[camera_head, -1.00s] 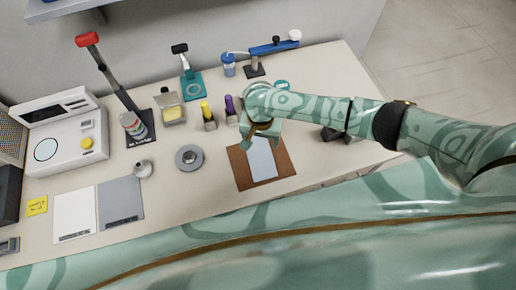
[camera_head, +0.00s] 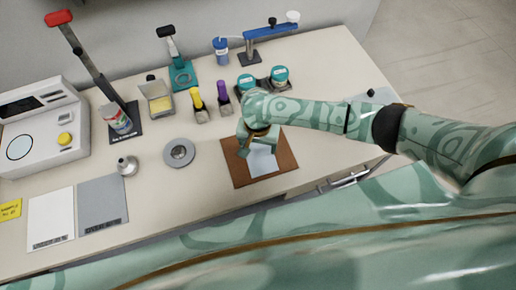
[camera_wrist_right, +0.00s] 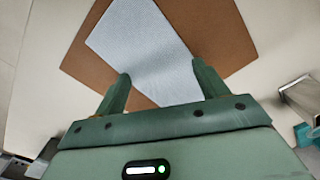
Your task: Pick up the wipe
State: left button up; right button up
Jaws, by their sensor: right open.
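The wipe (camera_head: 262,159) is a pale blue-white flat sheet lying on a brown mat (camera_head: 284,160) near the front edge of the table. In the right wrist view the wipe (camera_wrist_right: 142,45) lies flat on the brown mat (camera_wrist_right: 215,28). My right gripper (camera_head: 245,150) is above the left part of the wipe and hides some of it. In the right wrist view my right gripper (camera_wrist_right: 162,82) is open, with its two fingers apart over the near part of the wipe and nothing held between them. My left gripper is not in view.
A grey disc (camera_head: 180,153) and a small metal funnel-like piece (camera_head: 127,166) lie left of the mat. Yellow (camera_head: 197,102) and purple (camera_head: 223,98) topped holders stand behind it, with teal-lidded jars (camera_head: 279,76) near my right arm. White and grey sheets (camera_head: 102,205) lie at the left.

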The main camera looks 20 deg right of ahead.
jog(key=shift+f, duration=0.1)
jog(key=shift+s, duration=0.1)
grip_shut()
notch_tip(320, 180, up, 12)
jog(key=p, duration=1.5)
notch_tip(320, 180, up, 9)
jog(key=p, duration=1.1)
jog(key=shift+p, duration=0.4)
